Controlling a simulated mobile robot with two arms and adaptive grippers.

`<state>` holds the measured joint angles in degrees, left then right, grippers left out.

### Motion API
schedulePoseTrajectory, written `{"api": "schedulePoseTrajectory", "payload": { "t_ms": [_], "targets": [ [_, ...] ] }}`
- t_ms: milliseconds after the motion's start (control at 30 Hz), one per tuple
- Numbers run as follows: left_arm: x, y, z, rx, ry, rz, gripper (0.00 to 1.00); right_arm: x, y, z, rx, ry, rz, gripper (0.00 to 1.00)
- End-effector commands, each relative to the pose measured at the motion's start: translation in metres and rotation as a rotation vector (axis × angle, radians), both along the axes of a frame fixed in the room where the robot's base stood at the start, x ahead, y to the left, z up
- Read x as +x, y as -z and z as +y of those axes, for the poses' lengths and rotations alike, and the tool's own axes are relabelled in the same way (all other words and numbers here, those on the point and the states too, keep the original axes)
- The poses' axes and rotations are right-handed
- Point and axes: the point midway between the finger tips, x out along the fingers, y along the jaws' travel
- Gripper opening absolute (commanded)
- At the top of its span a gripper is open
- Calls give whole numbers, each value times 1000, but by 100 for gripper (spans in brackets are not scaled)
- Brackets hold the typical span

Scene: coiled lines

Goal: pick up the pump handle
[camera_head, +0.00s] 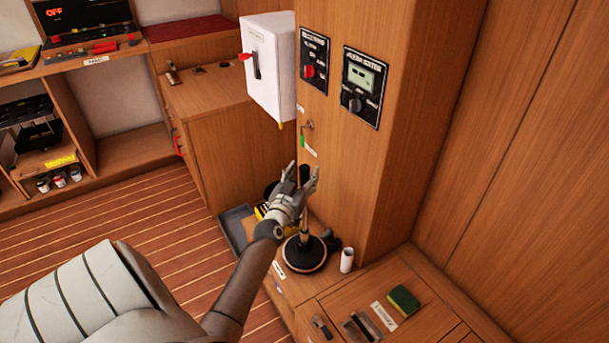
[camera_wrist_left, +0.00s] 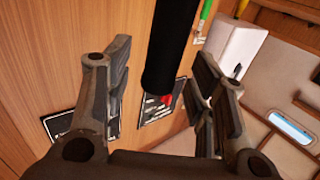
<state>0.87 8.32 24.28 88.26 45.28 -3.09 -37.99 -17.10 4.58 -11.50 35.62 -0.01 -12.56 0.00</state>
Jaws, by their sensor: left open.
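The pump handle shows as a dark upright grip (camera_head: 304,174) above a round black base (camera_head: 304,254) on the low wooden ledge. In the left wrist view it is a thick black cylinder (camera_wrist_left: 173,45) between the two fingers, with clear space on both sides. My left gripper (camera_head: 303,182) is open around the handle near its upper part. The gripper hides part of the shaft in the head view. I cannot tell whether either finger touches it. My right gripper is not in view.
A wooden pillar stands just behind, with a white switch box (camera_head: 270,65) and black control panels (camera_head: 361,87). A small white cylinder (camera_head: 347,260) stands right of the base. A green sponge (camera_head: 404,300) lies on the front counter. Open floor (camera_head: 130,225) is at left.

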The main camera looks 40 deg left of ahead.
Motion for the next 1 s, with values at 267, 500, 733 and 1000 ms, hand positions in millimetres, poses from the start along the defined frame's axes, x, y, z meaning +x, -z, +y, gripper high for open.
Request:
{"api": "schedulePoseTrajectory", "payload": {
  "t_ms": [267, 500, 733, 1000],
  "targets": [
    [15, 1, 7, 0, -1, 1, 51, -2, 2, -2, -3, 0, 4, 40],
    [15, 1, 6, 0, 0, 1, 38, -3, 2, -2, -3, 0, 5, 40],
    [14, 1, 6, 0, 0, 1, 9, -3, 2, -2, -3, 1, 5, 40],
    [15, 0, 7, 0, -1, -1, 0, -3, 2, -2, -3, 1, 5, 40]
  ]
}}
